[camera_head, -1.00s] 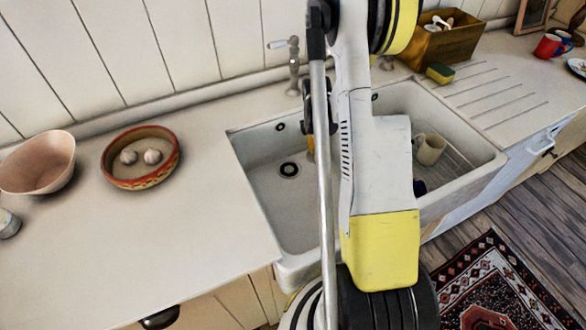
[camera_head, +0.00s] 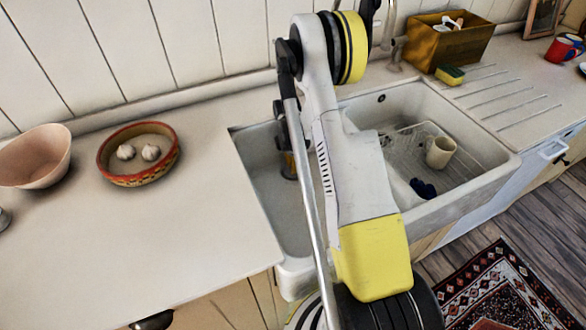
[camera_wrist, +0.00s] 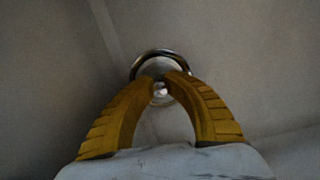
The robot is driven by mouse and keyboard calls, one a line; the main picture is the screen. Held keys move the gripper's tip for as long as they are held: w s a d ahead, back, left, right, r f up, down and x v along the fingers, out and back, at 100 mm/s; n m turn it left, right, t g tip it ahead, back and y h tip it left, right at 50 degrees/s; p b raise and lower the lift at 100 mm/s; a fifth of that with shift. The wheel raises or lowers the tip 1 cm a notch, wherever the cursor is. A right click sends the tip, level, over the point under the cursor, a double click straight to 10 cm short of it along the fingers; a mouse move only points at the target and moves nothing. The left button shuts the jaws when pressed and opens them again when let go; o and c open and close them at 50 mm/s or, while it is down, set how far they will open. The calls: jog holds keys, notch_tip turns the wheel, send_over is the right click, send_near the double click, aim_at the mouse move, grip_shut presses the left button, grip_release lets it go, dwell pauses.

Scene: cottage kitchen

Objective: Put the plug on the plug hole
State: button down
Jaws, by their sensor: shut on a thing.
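My gripper (camera_wrist: 160,82) has its two yellow fingers closed in the wrist view. They are shut on the small knob of the plug (camera_wrist: 157,66), a round, pale disc with a shiny dark rim that shows just beyond the fingertips. In the head view my gripper (camera_head: 289,164) is down in the left basin of the sink, partly hidden by my arm. The plug hole is not clearly visible now; my gripper and the plug cover that part of the basin floor. I cannot tell whether the plug touches the hole.
The white sink (camera_head: 468,172) has a right basin with a wire rack, a beige mug (camera_head: 440,152) and a dark blue item (camera_head: 423,188). The tap (camera_head: 389,30) stands behind. A bowl with garlic (camera_head: 135,176) and a pink bowl (camera_head: 37,160) sit left.

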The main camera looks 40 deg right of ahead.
jog(key=shift+f, duration=0.1)
jog(key=c, duration=1.9)
grip_release()
jog(key=shift+f, duration=0.1)
jog(key=o, duration=0.5)
